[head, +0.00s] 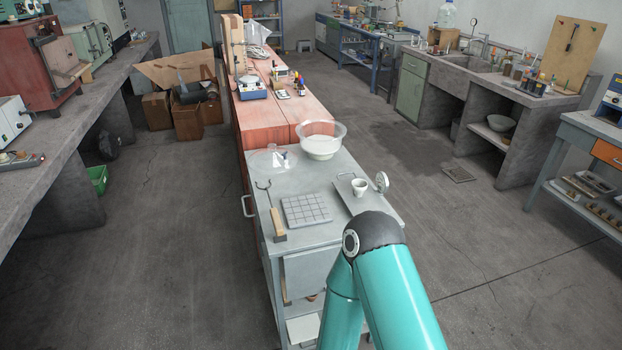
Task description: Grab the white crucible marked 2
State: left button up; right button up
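A small white crucible (360,187) stands upright on a flat grey plate (345,197) at the right side of the grey metal cart top (335,234). It is too small here to read a mark on it. One of my arms, in teal, rises from the bottom edge, with its dark joint just in front of the crucible. Neither gripper shows in the head view, and nothing is seen touching the crucible.
A round gauge (381,182) stands close right of the crucible. A gridded grey block (306,210), a wooden-handled tool (278,225), and a clear bowl with white contents (321,143) share the cart top. A reddish bench (265,117) adjoins behind.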

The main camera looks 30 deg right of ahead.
aim_at(359, 185)
jog(key=z, duration=0.1)
jog(key=i, duration=1.05)
jog(key=z, duration=0.6)
